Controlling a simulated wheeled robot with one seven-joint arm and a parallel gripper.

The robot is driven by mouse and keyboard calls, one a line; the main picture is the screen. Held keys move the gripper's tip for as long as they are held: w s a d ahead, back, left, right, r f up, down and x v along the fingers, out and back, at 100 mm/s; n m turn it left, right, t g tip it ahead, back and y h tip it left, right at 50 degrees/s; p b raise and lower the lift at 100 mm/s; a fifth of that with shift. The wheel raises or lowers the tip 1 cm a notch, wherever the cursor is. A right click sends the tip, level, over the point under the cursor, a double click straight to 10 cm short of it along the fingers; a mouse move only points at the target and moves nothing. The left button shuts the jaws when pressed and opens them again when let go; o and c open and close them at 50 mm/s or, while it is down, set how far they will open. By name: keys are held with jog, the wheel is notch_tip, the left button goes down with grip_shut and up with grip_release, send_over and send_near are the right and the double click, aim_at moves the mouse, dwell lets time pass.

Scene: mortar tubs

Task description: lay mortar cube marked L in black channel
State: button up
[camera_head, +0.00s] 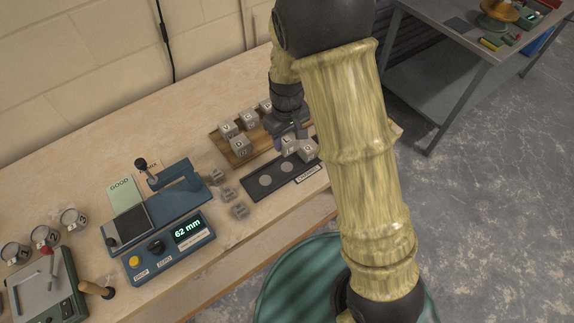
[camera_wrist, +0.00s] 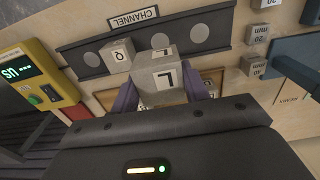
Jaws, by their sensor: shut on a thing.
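My gripper (camera_head: 287,134) is shut on the mortar cube marked L (camera_wrist: 165,78), with a purple finger on each side of it in the wrist view. The L cube also shows below my gripper in the head view (camera_head: 288,146). The black channel (camera_head: 257,194) lies on the bench with pale round discs along it; it spans the top of the wrist view (camera_wrist: 225,22). Another lettered cube (camera_head: 308,150) stands at the channel's right end in the head view, beside the L cube. The L cube overlaps the channel's tray-side edge in the wrist view; its height is unclear.
A wooden tray (camera_head: 222,149) with several lettered cubes stands behind the channel. Small grey blocks (camera_head: 228,193) stand left of the channel. A blue measuring device (camera_head: 170,245) reads 62 mm. My arm hides the bench to the right.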

notch_tip(320, 180, down, 6)
jog(key=shift+r+p, duration=0.15)
jog(key=shift+p, duration=0.2)
jog(key=shift+f+p, duration=0.3)
jog(key=shift+f, duration=1.8)
jog(key=shift+f, duration=0.1)
jog(key=o, duration=1.2)
jog(key=shift+c, duration=0.2)
notch_tip(320, 180, up, 12)
jog(key=shift+r+b, duration=0.15)
jog(key=shift+b, duration=0.7)
